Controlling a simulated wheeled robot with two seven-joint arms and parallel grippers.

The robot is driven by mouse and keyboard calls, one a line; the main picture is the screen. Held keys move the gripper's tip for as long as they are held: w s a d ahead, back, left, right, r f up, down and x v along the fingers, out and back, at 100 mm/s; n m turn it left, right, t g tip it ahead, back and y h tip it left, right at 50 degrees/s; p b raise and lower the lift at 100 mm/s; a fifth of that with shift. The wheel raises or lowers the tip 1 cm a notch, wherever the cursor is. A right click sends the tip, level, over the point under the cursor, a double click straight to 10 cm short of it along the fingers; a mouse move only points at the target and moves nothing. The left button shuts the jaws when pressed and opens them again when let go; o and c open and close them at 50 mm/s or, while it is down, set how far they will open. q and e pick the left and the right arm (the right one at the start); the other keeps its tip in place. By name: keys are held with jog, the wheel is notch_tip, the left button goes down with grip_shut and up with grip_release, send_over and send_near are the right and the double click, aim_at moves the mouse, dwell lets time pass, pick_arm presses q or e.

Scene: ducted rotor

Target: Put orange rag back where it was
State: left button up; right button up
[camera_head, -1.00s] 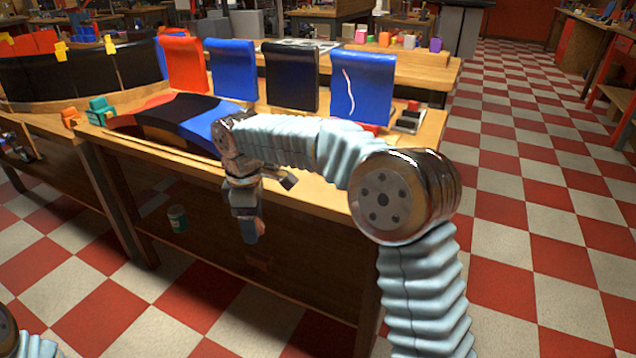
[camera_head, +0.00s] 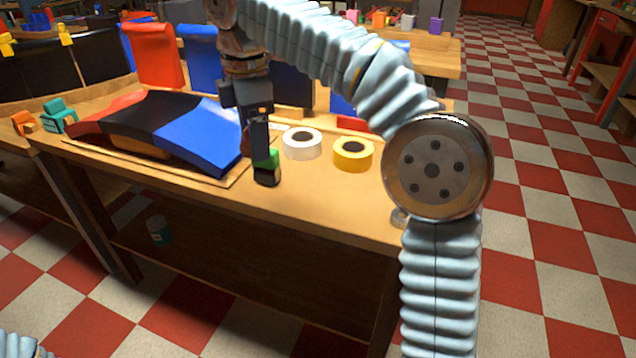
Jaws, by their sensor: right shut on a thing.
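No orange rag can be made out clearly. My right gripper (camera_head: 257,150) hangs fingers down above the front of the wooden workbench (camera_head: 330,215), just right of the blue end of a curved, padded panel. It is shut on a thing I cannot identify. A dark brownish patch shows at the fingers. A small green and black object (camera_head: 267,168) shows at the fingertips; I cannot tell whether it is held or stands on the bench. My left gripper is out of view.
The red, black and blue panel (camera_head: 150,125) lies on the bench. White (camera_head: 302,143) and yellow (camera_head: 353,154) tape rolls sit right of my gripper. Upright red (camera_head: 155,55) and blue seat backs stand behind. Small orange (camera_head: 22,122) and teal (camera_head: 60,116) objects are at left. The bench's front strip is clear.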

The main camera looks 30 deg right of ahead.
aim_at(326, 197)
jog(key=s+d+f+b, duration=0.1)
jog(key=d+f, duration=0.1)
jog(key=d, duration=0.1)
jog(key=s+d+f+b, duration=0.1)
jog(key=d+f, duration=0.2)
jog(key=d, duration=0.1)
jog(key=s+d+f+b, duration=0.1)
jog(key=d+f, duration=0.1)
jog(key=d, duration=0.1)
jog(key=shift+s+d+f, duration=0.1)
jog(key=shift+d+f, duration=0.15)
jog(key=shift+f, duration=0.1)
jog(key=shift+s+d+f, duration=0.15)
jog(key=shift+d+f, duration=0.3)
jog(key=shift+f, duration=0.1)
jog(key=f, duration=0.2)
jog(key=shift+s+d+f+b, duration=0.1)
jog(key=shift+d+f+b, duration=0.1)
jog(key=shift+f+b, duration=0.15)
jog(key=shift+f, duration=0.35)
jog(key=shift+f, duration=0.15)
jog(key=o, duration=1)
jog(key=r+p, duration=0.1)
jog(key=r, duration=0.3)
jog(key=r+p, duration=0.1)
jog(key=r, duration=0.3)
jog(key=r+p, duration=0.1)
jog(key=r, duration=0.3)
jog(key=shift+s+r, duration=0.15)
jog(key=shift+s, duration=0.1)
